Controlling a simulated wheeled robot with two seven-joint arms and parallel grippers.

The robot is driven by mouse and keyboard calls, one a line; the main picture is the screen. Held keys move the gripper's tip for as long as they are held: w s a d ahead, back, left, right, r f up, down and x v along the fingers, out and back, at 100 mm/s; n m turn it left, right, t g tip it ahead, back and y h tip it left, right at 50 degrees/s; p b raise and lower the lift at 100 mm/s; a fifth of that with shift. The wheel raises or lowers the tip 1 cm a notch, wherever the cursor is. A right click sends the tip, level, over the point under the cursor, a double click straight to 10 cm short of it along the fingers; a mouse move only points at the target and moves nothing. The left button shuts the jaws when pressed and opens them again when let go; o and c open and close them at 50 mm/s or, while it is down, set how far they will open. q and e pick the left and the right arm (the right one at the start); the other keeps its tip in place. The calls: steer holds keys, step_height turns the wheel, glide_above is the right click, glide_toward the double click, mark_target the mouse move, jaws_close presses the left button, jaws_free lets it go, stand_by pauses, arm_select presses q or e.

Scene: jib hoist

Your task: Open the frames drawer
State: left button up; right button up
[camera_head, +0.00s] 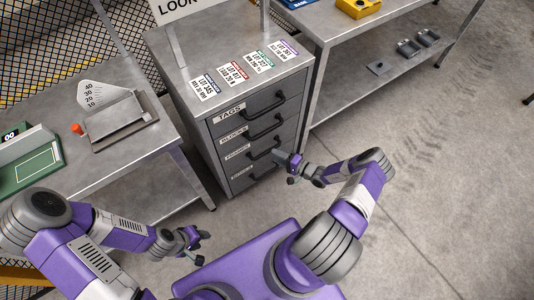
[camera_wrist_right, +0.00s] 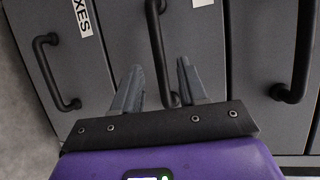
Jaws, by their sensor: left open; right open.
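The grey drawer cabinet (camera_head: 257,125) stands at the centre of the head view, with its drawers looking closed. The third drawer (camera_head: 238,166), whose small label seems to read FRAMES, has a black bar handle (camera_head: 263,151). In the right wrist view its handle (camera_wrist_right: 159,50) runs down between the fingers, apparently not gripped. My right gripper (camera_head: 285,161) is open in front of the cabinet at this handle; the exact depth is unclear. My left gripper (camera_head: 194,240) is open and empty, low beside my base, away from the cabinet.
The bottom drawer's handle (camera_wrist_right: 50,75) and the handle of the drawer above (camera_wrist_right: 302,60) flank the right gripper. A metal table (camera_head: 85,165) stands left, and another bench (camera_head: 340,25) stands right of the cabinet. The floor (camera_head: 430,190) at right is clear.

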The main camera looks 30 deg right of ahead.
mark_target(267, 152)
steer(key=b+x, duration=0.1)
steer(key=x, duration=0.4)
steer(key=shift+w+a+f+b, duration=0.1)
steer(key=shift+w+a+b, duration=0.15)
steer(key=shift+w+b, duration=0.1)
steer(key=shift+s, duration=0.1)
jaws_close()
